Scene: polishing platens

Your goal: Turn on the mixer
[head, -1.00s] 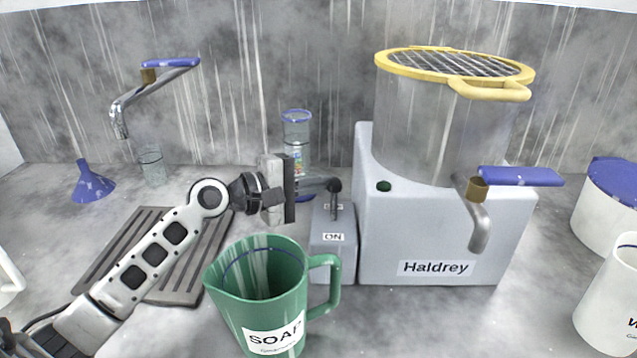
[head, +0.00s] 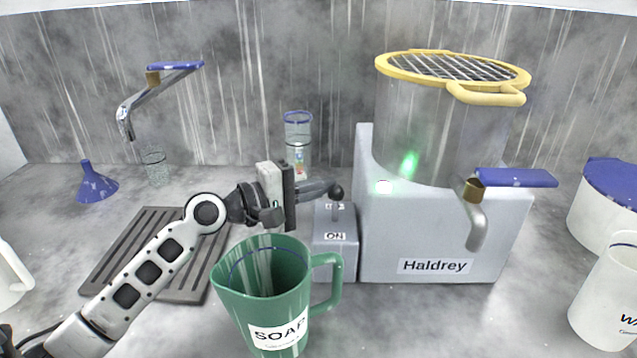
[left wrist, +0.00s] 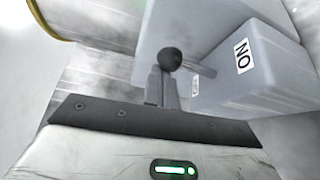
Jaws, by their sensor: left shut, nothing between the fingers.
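The box (left wrist: 240,75) and knob (left wrist: 170,58) also show in the left wrist view. My left gripper (head: 322,188) is shut with nothing between its fingers, its tips at the knob. Whether they touch it is unclear. My right gripper is out of view.
A green "SOAP" jug (head: 265,310) stands in front of the switch box, below my left gripper. A blue-handled tap (head: 477,215) juts from the mixer's front. A glass cylinder (head: 298,140) is behind, and a slatted grey mat (head: 150,225) lies left.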

